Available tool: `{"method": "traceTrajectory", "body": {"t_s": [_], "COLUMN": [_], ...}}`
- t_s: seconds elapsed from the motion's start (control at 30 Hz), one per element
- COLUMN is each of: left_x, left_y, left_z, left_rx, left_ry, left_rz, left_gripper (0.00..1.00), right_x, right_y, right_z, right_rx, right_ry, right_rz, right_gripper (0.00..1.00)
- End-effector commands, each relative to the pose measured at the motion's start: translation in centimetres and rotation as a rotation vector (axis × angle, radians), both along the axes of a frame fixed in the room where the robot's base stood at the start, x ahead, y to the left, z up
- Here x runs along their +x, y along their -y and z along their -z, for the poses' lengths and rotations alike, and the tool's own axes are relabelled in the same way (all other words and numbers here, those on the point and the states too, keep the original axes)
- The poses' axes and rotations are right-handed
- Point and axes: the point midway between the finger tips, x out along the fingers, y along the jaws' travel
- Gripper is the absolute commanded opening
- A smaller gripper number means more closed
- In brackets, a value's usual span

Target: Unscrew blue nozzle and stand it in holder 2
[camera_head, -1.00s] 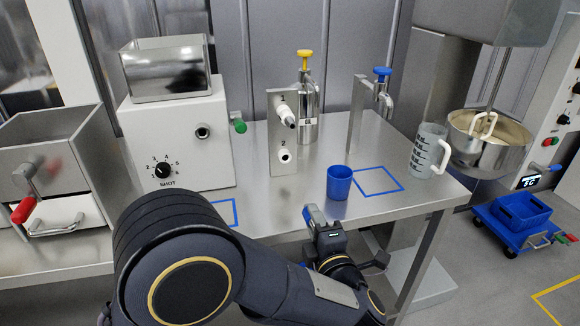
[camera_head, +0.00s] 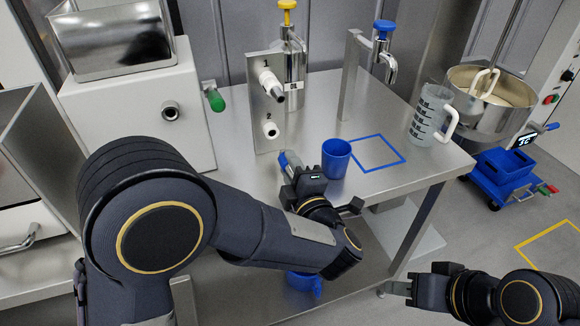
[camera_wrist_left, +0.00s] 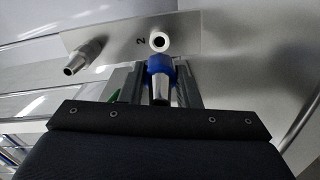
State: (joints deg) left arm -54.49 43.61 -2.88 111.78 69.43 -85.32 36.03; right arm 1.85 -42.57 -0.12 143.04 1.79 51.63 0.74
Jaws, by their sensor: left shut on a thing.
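The blue nozzle (camera_wrist_left: 159,66), blue with a metal tip, is between the fingers of my left gripper (camera_wrist_left: 160,88). In the head view my left gripper (camera_head: 288,165) is in front of the upright metal holder plate (camera_head: 257,104). Holder 2 (camera_head: 270,129) is a white socket low on that plate and is empty. In the left wrist view holder 2 (camera_wrist_left: 159,42) appears just beyond the blue end of the nozzle, but I cannot tell if they touch. Holder 1 (camera_head: 266,78) above holds another metal-tipped nozzle. My right gripper (camera_head: 396,288) is low at right; its jaws are unclear.
A blue cup (camera_head: 336,158) stands close to the right of my left gripper, beside a blue outlined square (camera_head: 376,154). A dosing machine (camera_head: 140,112) with a green handle stands left. A measuring jug (camera_head: 430,112) and mixing bowl (camera_head: 490,98) are at right.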

Motion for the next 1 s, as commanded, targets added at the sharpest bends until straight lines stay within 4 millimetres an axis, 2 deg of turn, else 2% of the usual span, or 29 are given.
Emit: {"method": "traceTrajectory", "body": {"t_s": [0.6,1.0], "left_x": [4.9,5.5], "left_y": [-1.6,-1.8], "left_z": [0.0,0.0], "left_rx": [-0.004,-0.004], "left_ry": [0.002,0.001], "left_rz": [-0.002,0.000], "left_gripper": [0.02,0.02], "right_x": [0.0,0.0], "right_y": [0.0,0.0], "right_z": [1.0,1.1], "right_rx": [0.000,0.000], "right_ry": [0.000,0.000], "right_rz": [0.000,0.000], "right_gripper": [0.36,0.36]}}
